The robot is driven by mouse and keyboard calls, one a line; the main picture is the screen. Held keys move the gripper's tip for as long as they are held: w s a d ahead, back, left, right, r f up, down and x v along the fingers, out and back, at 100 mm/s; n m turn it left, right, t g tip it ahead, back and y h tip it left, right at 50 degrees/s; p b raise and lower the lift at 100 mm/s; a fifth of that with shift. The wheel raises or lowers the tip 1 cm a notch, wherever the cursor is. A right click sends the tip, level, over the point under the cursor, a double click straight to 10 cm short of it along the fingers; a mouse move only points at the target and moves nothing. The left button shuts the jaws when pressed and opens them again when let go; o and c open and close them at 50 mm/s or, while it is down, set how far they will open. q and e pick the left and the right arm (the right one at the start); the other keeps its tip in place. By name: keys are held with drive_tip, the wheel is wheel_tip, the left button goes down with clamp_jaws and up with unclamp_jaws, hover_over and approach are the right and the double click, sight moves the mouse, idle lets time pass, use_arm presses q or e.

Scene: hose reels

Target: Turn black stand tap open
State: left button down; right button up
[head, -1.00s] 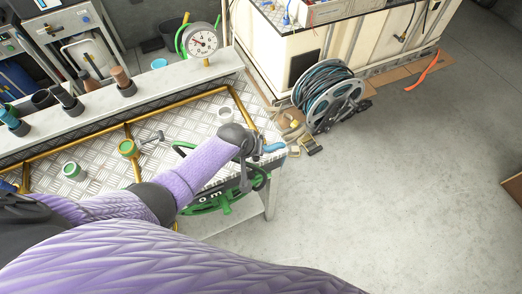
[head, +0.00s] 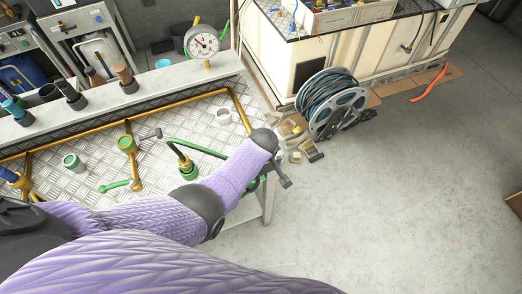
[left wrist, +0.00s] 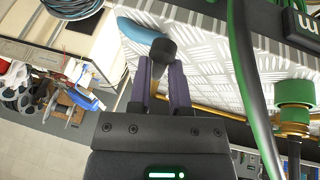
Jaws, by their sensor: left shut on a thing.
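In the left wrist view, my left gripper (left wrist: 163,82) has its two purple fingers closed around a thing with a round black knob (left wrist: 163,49). It looks like the black tap's handle, but the tap's body is hidden. A blue curved piece (left wrist: 140,31) lies just beyond the knob, over the metal plate. In the head view, my left gripper (head: 262,182) is at the bench's right end, mostly hidden behind my purple forearm. The tap is not clearly visible there. My right gripper is in neither view.
A green hose (left wrist: 244,75) runs close beside my left gripper. A green-and-brass fitting (left wrist: 294,105) stands to its right. In the head view, a pressure gauge (head: 202,42) tops the bench's back ledge, and a hose reel (head: 331,101) stands on the floor.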

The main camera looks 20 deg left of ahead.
use_arm(q)
drive_tip(key=shift+s+d+f, duration=0.25)
drive_tip(key=shift+s+f, duration=0.05)
drive_tip(key=shift+f, duration=0.05)
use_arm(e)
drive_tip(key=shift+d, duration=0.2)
use_arm(q)
drive_tip(key=c, duration=0.9)
unclamp_jaws()
drive_tip(key=o, duration=0.3)
drive_tip(key=shift+d+r, duration=0.2)
drive_tip(key=shift+w+a, duration=0.15)
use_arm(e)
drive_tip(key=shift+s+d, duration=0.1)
use_arm(q)
drive_tip(key=shift+r, duration=0.25)
drive_tip(key=p+v, duration=0.6)
drive_tip(key=v, duration=0.3)
drive_tip(key=shift+s+r, duration=0.15)
drive_tip(key=shift+s, duration=0.05)
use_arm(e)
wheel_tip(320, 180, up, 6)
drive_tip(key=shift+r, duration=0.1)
